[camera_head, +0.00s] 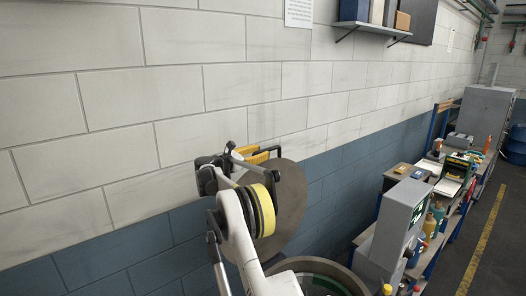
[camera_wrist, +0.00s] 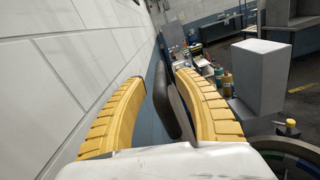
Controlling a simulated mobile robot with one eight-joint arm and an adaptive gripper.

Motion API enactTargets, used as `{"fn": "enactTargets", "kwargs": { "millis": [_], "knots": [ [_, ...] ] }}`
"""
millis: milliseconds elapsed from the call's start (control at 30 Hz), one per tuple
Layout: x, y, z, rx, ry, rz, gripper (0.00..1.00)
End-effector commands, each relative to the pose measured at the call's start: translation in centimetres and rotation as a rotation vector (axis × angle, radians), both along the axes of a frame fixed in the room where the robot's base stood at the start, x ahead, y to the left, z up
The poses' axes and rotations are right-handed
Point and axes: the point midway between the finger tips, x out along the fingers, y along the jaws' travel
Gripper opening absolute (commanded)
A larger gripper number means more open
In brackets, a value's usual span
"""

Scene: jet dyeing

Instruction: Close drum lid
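The drum lid (camera_head: 287,212) is a grey-brown disc standing raised and tilted against the wall side above the open drum (camera_head: 350,277). The drum shows at the bottom of the head view, and its rim is in the lower right of the wrist view (camera_wrist: 290,143). My gripper (camera_head: 262,155) is at the upper edge of the lid. In the wrist view its yellow fingers (camera_wrist: 162,77) are spread apart, with the dark edge of the lid (camera_wrist: 168,106) between them, nearer the right finger. Whether a finger touches the lid I cannot tell.
The block wall (camera_head: 110,130) runs close along the left. A grey control box (camera_head: 398,232) stands right of the drum; it shows in the wrist view (camera_wrist: 260,75). Behind it a bench holds bottles (camera_head: 430,225) and equipment. The floor aisle (camera_head: 490,245) at right is clear.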

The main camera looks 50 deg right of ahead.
Motion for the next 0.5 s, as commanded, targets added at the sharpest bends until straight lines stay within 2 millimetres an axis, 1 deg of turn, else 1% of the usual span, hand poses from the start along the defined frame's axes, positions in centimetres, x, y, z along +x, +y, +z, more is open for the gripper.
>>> {"fn": "enactTargets", "kwargs": {
  "millis": [33, 133, 433, 467, 500],
  "knots": [
    [-0.12, -0.56, 0.03, 0.0, 0.0, -0.002, 0.38],
    [-0.18, -1.14, -0.01, 0.0, 0.0, -0.001, 0.38],
    [-0.17, -1.3, -0.04, 0.0, -0.001, 0.0, 0.36],
    [-0.17, -1.3, -0.04, 0.001, -0.001, 0.0, 0.27],
    [-0.17, -1.3, -0.04, 0.001, -0.001, 0.0, 0.15]
  ]
}}
